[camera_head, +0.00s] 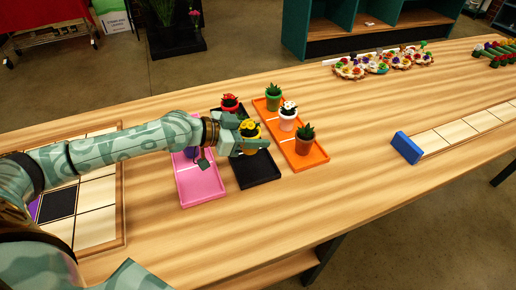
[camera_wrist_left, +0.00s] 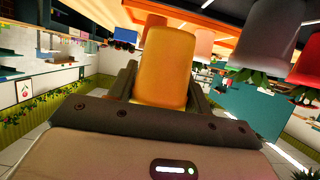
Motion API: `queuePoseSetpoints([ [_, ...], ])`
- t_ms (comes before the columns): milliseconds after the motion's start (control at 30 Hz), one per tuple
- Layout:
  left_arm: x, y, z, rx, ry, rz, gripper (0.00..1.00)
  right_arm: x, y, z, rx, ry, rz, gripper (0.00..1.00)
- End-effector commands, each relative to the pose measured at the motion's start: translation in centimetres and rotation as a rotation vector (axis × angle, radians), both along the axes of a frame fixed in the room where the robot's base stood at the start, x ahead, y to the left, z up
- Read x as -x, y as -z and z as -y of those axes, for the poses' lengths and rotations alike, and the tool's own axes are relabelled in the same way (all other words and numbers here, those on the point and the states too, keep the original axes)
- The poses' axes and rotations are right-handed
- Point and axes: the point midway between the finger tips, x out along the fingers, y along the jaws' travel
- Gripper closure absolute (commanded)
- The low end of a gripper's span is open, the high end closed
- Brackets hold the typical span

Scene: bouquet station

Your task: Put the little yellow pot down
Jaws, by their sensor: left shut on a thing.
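The little yellow pot, topped with yellow flowers (camera_head: 249,128), is between the fingers of my left gripper (camera_head: 252,143), at the black tray (camera_head: 258,172). In the left wrist view the yellow pot (camera_wrist_left: 166,66) shows large between the two fingers, which are shut on it. The view is turned over, with the pot's base toward the top. The gripper hides much of the pot in the head view, and I cannot tell whether its base touches the tray. My right gripper is not in view.
A red-flowered pot (camera_head: 230,104) stands at the black tray's far end. The orange tray (camera_head: 315,157) at right holds green, white and terracotta pots. The pink tray (camera_head: 203,190) at left holds a bluish pot, mostly hidden by my arm. The black tray's near end is bare.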

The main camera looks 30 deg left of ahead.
Motion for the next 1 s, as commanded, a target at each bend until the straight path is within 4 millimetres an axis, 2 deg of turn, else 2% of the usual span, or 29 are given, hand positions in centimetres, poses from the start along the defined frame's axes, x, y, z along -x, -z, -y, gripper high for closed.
queuePoseSetpoints([
  [267,0.4,2.1,1.8,0.001,-0.001,0.002,0.84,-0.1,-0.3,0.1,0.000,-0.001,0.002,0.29],
  [433,0.4,5.2,1.6,-0.001,-0.002,-0.001,0.84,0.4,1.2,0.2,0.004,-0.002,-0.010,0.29],
  [767,0.3,5.3,1.6,-0.003,-0.001,0.002,0.84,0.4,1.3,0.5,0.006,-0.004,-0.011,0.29],
  [800,0.4,5.3,1.6,-0.003,-0.001,0.000,0.39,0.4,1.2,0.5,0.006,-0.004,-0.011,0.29],
  [833,0.4,5.3,1.6,-0.003,-0.001,0.001,0.31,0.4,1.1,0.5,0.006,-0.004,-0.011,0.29],
  [1000,0.4,5.2,1.6,-0.003,-0.001,0.001,0.29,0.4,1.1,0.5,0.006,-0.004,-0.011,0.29],
])
